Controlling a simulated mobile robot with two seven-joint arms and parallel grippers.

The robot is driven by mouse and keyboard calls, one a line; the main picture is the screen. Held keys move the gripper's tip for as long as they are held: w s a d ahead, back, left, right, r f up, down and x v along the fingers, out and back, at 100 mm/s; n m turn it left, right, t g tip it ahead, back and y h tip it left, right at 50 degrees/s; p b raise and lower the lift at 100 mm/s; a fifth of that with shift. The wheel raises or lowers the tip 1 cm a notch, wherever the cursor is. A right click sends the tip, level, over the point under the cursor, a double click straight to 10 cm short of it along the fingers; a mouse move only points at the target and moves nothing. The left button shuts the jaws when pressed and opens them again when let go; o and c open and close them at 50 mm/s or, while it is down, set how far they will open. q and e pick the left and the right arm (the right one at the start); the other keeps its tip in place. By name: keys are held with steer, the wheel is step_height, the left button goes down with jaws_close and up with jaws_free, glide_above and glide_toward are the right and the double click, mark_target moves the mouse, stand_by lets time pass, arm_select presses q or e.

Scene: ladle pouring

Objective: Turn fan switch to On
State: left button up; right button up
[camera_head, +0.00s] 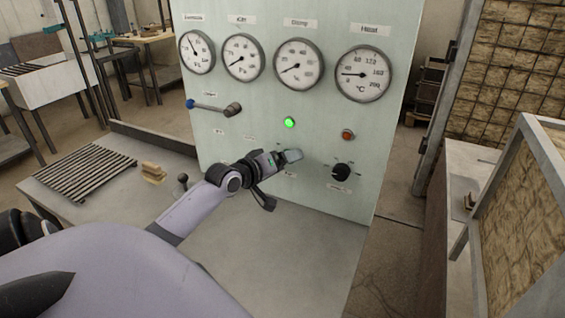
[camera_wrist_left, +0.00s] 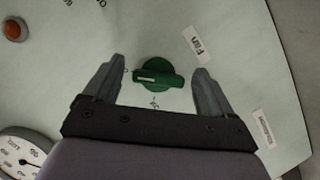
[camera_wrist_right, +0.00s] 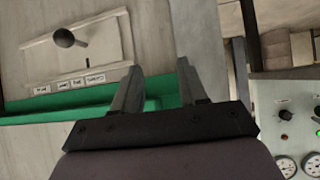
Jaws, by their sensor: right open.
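The fan switch (camera_wrist_left: 158,74) is a green rotary knob with a white mark on its grip, set on the pale panel (camera_wrist_left: 225,105). A "Fan" label (camera_wrist_left: 197,42) sits beside it. My left gripper (camera_wrist_left: 153,85) is open in the left wrist view, its fingers apart on either side of the knob. No finger clearly touches it. My right gripper (camera_wrist_right: 160,85) is open and empty, away from the panel.
The panel carries several round gauges (camera_head: 299,62), a lit green lamp (camera_head: 289,123), an orange lamp (camera_head: 347,134), a black knob (camera_head: 341,171) and a lever (camera_head: 212,106). A grey table (camera_head: 90,165) with a slatted grate (camera_head: 88,177) stands at left.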

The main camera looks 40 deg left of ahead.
arm_select(q)
steer(key=shift+s, duration=0.1)
steer(key=v, duration=0.7)
stand_by(0.4)
stand_by(0.5)
